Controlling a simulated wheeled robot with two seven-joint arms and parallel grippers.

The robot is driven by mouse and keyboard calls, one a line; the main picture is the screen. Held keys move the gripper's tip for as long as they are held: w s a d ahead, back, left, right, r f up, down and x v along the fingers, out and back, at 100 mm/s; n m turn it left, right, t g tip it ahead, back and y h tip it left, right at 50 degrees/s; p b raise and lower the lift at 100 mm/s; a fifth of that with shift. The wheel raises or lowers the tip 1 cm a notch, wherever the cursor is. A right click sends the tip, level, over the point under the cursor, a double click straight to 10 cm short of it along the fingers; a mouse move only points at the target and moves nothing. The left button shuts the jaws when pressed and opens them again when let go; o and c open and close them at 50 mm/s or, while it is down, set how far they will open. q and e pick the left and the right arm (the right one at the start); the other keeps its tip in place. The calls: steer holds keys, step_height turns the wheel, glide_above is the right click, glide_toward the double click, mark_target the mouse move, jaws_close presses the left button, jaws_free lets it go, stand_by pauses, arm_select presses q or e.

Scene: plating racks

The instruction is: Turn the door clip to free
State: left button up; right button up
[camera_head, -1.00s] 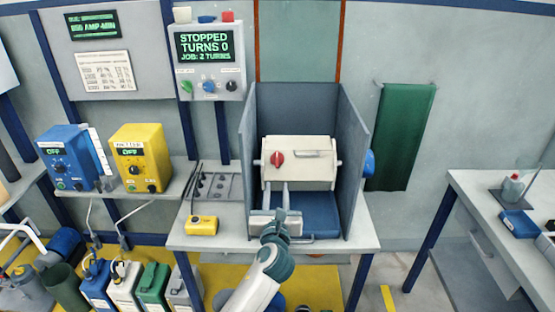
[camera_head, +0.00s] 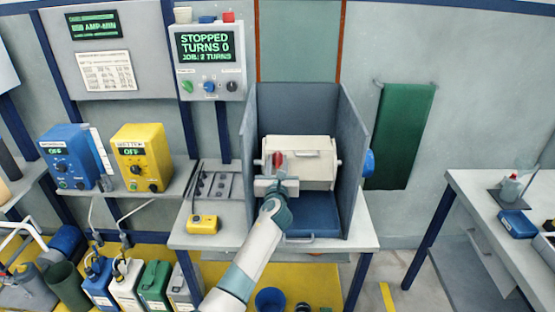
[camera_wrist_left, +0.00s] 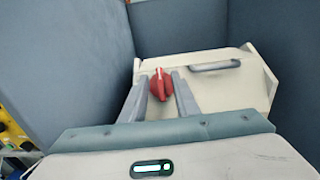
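The red door clip (camera_head: 278,158) is a knob on the front of the cream barrel box (camera_head: 315,174), inside a grey-blue booth. In the left wrist view the red clip (camera_wrist_left: 160,86) has a pale mark line near its top. My left gripper (camera_head: 276,166) is in front of the clip, its fingers pointing at it. In the wrist view the two fingers (camera_wrist_left: 163,100) stand apart, one on each side of the clip, with a small gap visible. The clip's lower part is partly hidden by the gripper in the head view. My right gripper does not show.
The booth's side walls (camera_head: 358,165) stand close on both sides of the box. A blue tray (camera_head: 312,212) lies below it. A metal handle (camera_wrist_left: 214,66) is right of the clip. The panel (camera_head: 207,60) reads "STOPPED TURNS 0".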

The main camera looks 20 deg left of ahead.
arm_select(q)
steer(key=shift+x, duration=1)
jaws_close()
